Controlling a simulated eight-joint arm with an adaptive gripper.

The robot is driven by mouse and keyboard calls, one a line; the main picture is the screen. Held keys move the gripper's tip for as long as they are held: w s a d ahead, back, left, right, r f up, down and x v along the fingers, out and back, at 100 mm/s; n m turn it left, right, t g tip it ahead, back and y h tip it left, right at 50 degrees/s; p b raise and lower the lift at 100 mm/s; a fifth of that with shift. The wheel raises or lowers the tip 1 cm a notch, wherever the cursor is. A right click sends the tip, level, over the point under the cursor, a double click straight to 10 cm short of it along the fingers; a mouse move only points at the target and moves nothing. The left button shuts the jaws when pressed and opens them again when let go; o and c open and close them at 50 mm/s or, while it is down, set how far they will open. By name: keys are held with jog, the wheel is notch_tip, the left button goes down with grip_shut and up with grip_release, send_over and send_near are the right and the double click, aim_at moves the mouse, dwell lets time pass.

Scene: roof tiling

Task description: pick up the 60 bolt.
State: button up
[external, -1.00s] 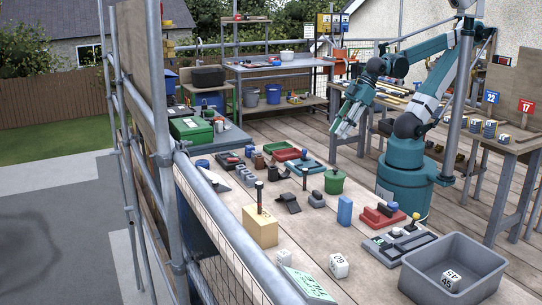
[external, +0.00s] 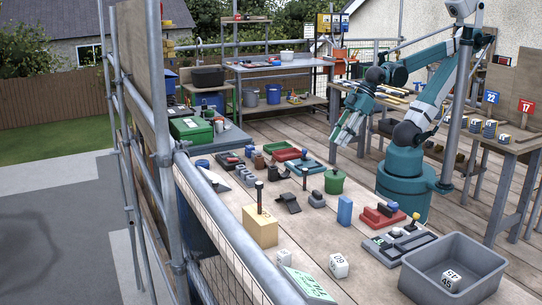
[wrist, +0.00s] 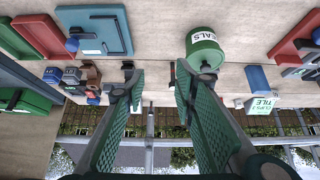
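I cannot make out a bolt marked 60. A dark rod with a black head stands upright on a tan block (external: 260,232), and another thin dark rod (external: 304,180) stands further back. A white cube (external: 339,265) carries digits that may read 60 or 09. My gripper (external: 342,143) hangs over the back of the bench, pointing down, above and apart from the things there. In the wrist view its two green-padded fingers (wrist: 158,75) are spread, with nothing between them. A green pot lettered SEALS (wrist: 203,48) lies beyond the right fingertip.
A grey bin (external: 468,252) at the front right holds a numbered white cube (external: 451,279). A scaffold rail (external: 222,222) runs along the left edge.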

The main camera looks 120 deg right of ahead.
jog(key=shift+o, duration=0.6)
jog(key=shift+r, duration=0.1)
jog(key=w+d+r+m+g+h+p, duration=0.15)
jog(key=w+r+p, duration=0.25)
jog(key=w, duration=0.9)
jog(key=w+r+m+h+p, duration=0.1)
jog(key=w+r+m+p, duration=0.25)
jog(key=w, duration=0.85)
jog(key=w+f+m+p, duration=0.1)
jog(key=w+f, duration=0.3)
jog(key=w, duration=0.4)
jog(key=w+f+m+h+p, duration=0.1)
jog(key=w+f+p, duration=0.3)
jog(key=w, duration=0.4)
jog(key=w+f+m+g+h+p, duration=0.1)
jog(key=w+f, duration=0.3)
jog(key=w, duration=0.4)
jog(key=shift+a+f+m+p, duration=0.3)
jog(key=shift+m+p, duration=0.2)
jog(key=shift+p, duration=0.3)
jog(key=shift+d+f, duration=0.1)
jog(key=shift+f, duration=0.05)
